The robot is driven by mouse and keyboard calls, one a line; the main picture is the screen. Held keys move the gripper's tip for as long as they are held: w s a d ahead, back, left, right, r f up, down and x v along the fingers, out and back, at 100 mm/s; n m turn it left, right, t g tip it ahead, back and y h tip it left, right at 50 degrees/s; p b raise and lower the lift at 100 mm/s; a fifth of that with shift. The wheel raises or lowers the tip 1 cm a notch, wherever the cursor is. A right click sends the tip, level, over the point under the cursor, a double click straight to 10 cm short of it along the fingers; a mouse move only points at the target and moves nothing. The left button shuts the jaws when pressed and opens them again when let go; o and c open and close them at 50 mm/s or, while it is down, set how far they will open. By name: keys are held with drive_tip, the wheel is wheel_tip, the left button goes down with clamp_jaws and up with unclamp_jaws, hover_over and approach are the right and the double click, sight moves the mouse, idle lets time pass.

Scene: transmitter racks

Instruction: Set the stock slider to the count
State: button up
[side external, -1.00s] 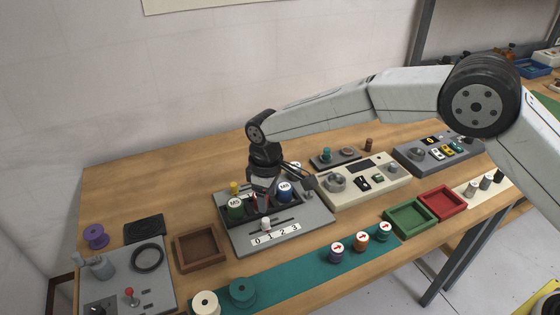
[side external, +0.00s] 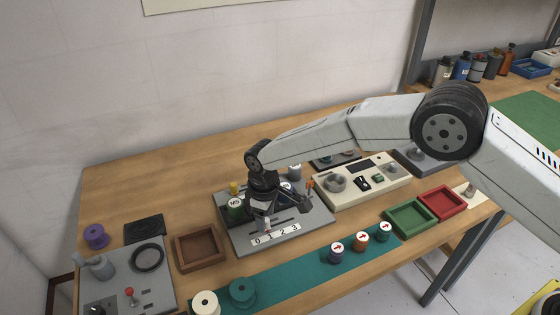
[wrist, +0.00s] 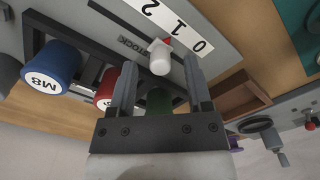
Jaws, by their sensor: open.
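The stock panel (side external: 300,222) is a grey plate with a slot, a white scale strip (side external: 276,235) numbered 0 to 3 and a dark rack. The slider knob (wrist: 160,58) is white with a red mark and stands near the 0–1 end of the scale; its exact reading is unclear. My gripper (wrist: 160,70) is open, with one finger on either side of the knob in the wrist view; contact is not visible. The rack holds a green M5 can (side external: 235,210), a red can (wrist: 105,90) and a blue M8 can (wrist: 48,68). My gripper partly hides them in the side view.
A brown tray (side external: 199,262) lies left of the panel. A cream control box (side external: 388,187) stands to the right. Green (side external: 410,232) and red (side external: 462,211) trays and several labelled cans are at front right. A teal mat (side external: 290,274) runs along the front.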

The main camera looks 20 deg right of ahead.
drive_tip(key=shift+f, duration=0.8)
clamp_jaws()
idle(1.0)
